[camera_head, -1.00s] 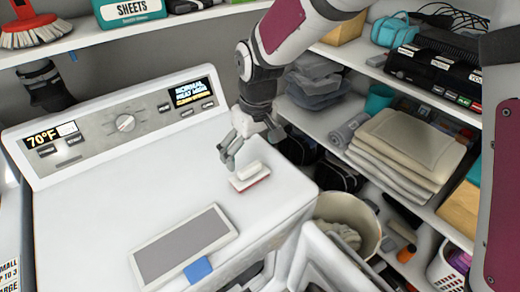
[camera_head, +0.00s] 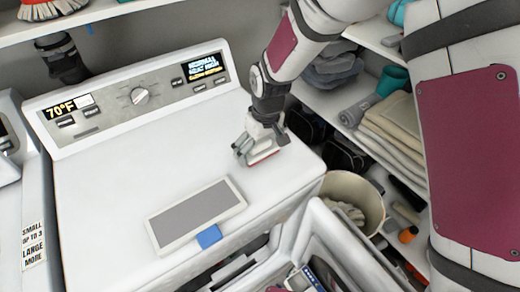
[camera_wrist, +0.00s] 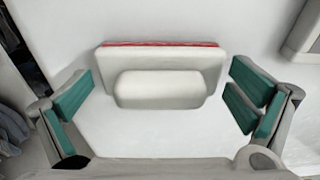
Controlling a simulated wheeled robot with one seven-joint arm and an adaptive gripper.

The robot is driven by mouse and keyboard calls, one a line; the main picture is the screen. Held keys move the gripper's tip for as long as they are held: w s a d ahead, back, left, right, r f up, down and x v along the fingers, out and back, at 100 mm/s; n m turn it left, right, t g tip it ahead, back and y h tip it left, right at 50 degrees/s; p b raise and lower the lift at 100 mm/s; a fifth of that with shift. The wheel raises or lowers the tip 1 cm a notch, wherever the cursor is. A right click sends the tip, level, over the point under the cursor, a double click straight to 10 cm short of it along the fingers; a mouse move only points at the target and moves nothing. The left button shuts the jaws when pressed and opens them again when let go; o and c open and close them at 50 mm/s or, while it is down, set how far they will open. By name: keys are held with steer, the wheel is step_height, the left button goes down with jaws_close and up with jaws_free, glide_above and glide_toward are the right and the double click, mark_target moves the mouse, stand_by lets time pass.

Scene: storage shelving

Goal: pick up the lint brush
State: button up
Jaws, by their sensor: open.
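The lint brush (camera_wrist: 160,91) is a white block with a raised white handle and a red edge, and it lies on the white machine top. In the wrist view it sits between the open fingers of my gripper (camera_wrist: 160,103), with a gap on each side. In the head view my gripper (camera_head: 259,150) is down over the lint brush (camera_head: 264,158) and hides most of it. Only part of its red edge and white body shows there.
A grey-panelled tray-like object (camera_head: 197,213) with a blue tab (camera_head: 209,236) lies on the machine top (camera_head: 120,180) in front. The control panel (camera_head: 130,105) stands behind. A cream bin (camera_head: 354,195) and shelves with folded towels (camera_head: 395,132) are at the right.

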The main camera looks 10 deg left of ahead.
steer(key=c, duration=0.9)
steer(key=shift+c, duration=0.3)
steer(key=shift+r, duration=0.1)
